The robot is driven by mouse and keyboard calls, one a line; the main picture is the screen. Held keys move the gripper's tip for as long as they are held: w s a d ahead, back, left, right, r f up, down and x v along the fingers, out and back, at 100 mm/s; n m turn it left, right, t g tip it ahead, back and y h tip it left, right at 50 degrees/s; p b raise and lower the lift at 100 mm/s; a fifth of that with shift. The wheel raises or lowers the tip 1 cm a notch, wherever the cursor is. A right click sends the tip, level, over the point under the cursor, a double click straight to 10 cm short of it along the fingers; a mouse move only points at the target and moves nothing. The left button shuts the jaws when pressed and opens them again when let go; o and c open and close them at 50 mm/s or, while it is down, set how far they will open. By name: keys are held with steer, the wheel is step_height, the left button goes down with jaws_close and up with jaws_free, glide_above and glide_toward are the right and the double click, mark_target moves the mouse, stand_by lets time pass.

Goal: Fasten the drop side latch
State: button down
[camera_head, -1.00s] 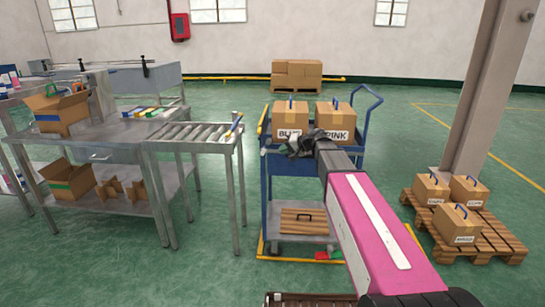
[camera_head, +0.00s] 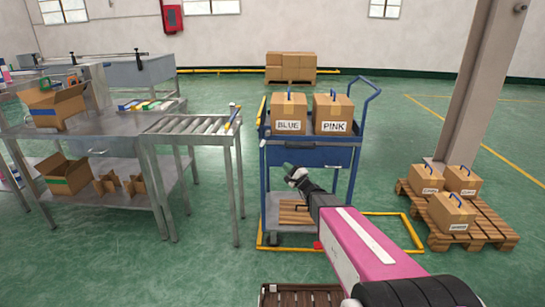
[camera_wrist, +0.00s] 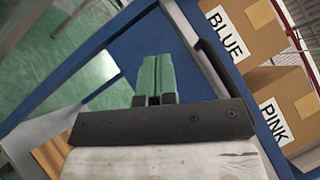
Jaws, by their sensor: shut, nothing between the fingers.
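The blue cart (camera_head: 310,155) stands ahead of me, and its blue front panel with a dark handle bar (camera_head: 300,145) is below the two cartons. The panel looks upright; a latch cannot be made out clearly. In the wrist view the blue panel (camera_wrist: 115,45) lies behind my fingers, with the dark bar (camera_wrist: 215,75) to their right. My gripper (camera_head: 289,168) is in front of the cart, below the handle bar and above the lower shelf. Its green fingers (camera_wrist: 155,60) are together and empty. Whether they touch the panel cannot be told.
Cartons marked BLUE (camera_head: 288,115) and PINK (camera_head: 332,115) stand on the cart. A wooden board (camera_head: 295,212) lies on its lower shelf. A roller table (camera_head: 190,125) is close on the left. A pallet (camera_head: 470,240) with cartons is at the right. Yellow floor rails (camera_head: 405,225) surround the cart.

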mark_target(265, 138)
steer(key=x, duration=1)
steer(key=shift+a+r, duration=0.3)
steer(key=shift+a, duration=0.25)
steer(key=shift+a+r, duration=0.25)
steer(key=shift+a, duration=0.25)
steer(key=shift+a+r, duration=0.35)
steer(key=shift+a, duration=0.35)
